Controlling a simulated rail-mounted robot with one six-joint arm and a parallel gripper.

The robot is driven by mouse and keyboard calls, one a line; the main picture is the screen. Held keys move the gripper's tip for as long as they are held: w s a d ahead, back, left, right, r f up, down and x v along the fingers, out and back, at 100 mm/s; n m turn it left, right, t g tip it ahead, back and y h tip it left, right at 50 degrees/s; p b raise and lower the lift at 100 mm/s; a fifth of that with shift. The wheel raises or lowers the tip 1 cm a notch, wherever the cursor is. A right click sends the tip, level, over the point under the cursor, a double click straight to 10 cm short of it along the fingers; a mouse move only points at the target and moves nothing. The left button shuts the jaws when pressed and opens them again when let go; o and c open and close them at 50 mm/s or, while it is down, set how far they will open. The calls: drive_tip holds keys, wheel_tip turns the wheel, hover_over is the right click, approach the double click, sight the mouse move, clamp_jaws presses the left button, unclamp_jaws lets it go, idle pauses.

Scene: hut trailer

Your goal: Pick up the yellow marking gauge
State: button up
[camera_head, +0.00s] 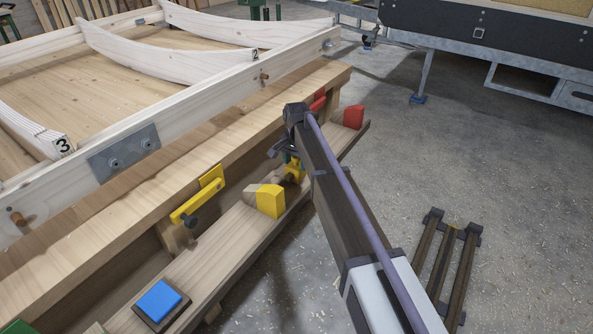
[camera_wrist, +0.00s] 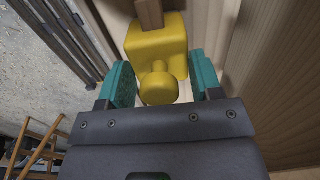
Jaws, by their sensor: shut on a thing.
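The yellow marking gauge has a yellow block with a wooden stem and a round yellow knob. In the wrist view the gauge (camera_wrist: 157,42) sits between the teal fingers of my gripper (camera_wrist: 163,82), with the knob towards the camera. My gripper is shut on it. In the head view the gauge block (camera_head: 270,201) shows over the low wooden ledge, left of my arm. My gripper (camera_head: 290,160) is partly hidden there by my arm. I cannot tell whether the gauge touches the ledge.
A yellow clamp-like piece (camera_head: 198,200) is on the workbench edge to the left. A red block (camera_head: 353,117) is farther along the ledge, and a blue-topped item (camera_head: 158,302) is nearer. A dark rack (camera_head: 450,255) lies on the open floor at right.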

wheel_tip(320, 180, up, 10)
drive_tip(key=p, duration=1)
drive_tip(key=shift+r, duration=0.2)
drive_tip(key=shift+f, duration=0.2)
